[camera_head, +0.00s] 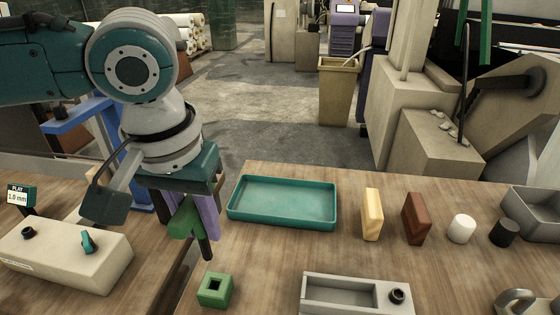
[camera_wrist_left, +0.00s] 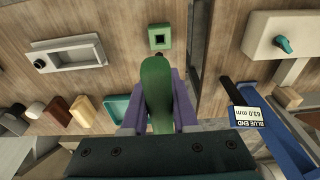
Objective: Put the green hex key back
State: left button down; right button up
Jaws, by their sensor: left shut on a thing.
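My left gripper (camera_head: 196,212) hangs above the table near its front-left part, its purple fingers shut on the green hex key (camera_head: 183,224). In the left wrist view the hex key (camera_wrist_left: 156,90) shows as a long green piece between the purple fingers. A dark rod reaches down by the fingers in the head view; I cannot tell whether it belongs to the key. A green block with a square hole (camera_head: 215,289) stands on the table below the gripper, apart from the key. It also shows in the left wrist view (camera_wrist_left: 160,37). My right gripper is not in view.
A teal tray (camera_head: 283,224) lies empty behind the green block. A grey fixture (camera_head: 345,292) is to its right. Yellow (camera_head: 372,214) and brown (camera_head: 415,218) blocks, white and black cylinders and a grey bin stand further right. A beige box (camera_head: 62,258) is at the left.

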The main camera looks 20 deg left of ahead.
aim_at(207, 257)
pick_arm(q)
jog(key=shift+a, duration=0.15)
jog(key=shift+r+p, duration=0.2)
jog(key=shift+p, duration=0.2)
jog(key=shift+f+b, duration=1.3)
jog(key=shift+f, duration=1.65)
jog(key=shift+f+b, duration=1.25)
jog(key=shift+f, duration=1.15)
grip_release()
jog(key=shift+r, duration=0.1)
